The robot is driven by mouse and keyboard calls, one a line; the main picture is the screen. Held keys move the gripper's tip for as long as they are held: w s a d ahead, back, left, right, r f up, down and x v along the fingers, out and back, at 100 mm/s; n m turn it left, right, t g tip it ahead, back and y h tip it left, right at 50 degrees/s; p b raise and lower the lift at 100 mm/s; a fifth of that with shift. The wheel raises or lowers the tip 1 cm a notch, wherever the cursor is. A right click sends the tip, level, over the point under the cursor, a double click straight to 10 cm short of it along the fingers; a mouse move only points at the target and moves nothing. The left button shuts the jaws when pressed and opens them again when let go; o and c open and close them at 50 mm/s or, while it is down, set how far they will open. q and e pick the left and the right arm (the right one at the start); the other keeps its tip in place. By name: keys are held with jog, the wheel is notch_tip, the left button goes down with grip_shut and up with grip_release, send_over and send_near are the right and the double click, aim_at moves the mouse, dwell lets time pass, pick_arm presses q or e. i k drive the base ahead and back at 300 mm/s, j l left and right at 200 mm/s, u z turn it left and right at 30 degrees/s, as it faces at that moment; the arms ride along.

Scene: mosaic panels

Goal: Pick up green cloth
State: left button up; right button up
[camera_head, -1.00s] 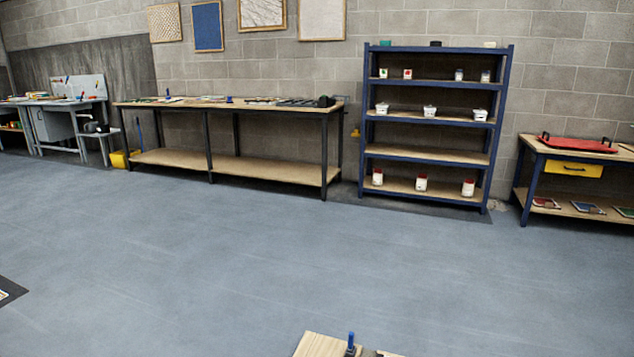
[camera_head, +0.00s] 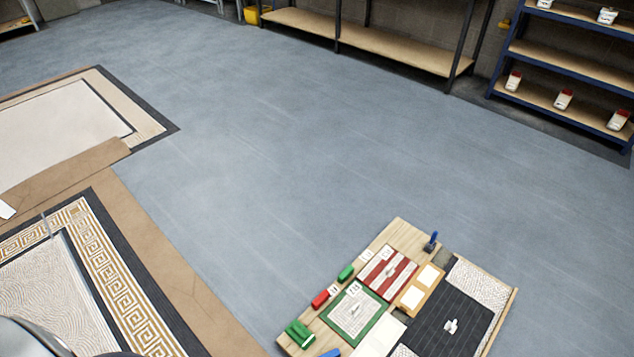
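A green folded-looking item (camera_head: 300,333), possibly the green cloth, lies at the near left corner of a wooden board or table (camera_head: 397,232) in the lower right of the head view. A smaller green block-like piece (camera_head: 345,272) lies farther up the same left edge. Which of them is the cloth I cannot tell for certain. Neither of my grippers shows in the head view.
The board also holds a red piece (camera_head: 320,299), a green-framed panel (camera_head: 354,311), a red-striped panel (camera_head: 387,272), a dark panel (camera_head: 447,317) and a blue-handled tool (camera_head: 431,242). Patterned mosaic panels (camera_head: 110,270) lie at left. Blue-grey floor (camera_head: 250,150) is clear between. Shelves (camera_head: 550,100) stand at back right.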

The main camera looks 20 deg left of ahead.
aim_at(303, 337)
jog(key=k+u, duration=0.75)
jog(key=k+j, duration=0.8)
jog(key=j, duration=0.15)
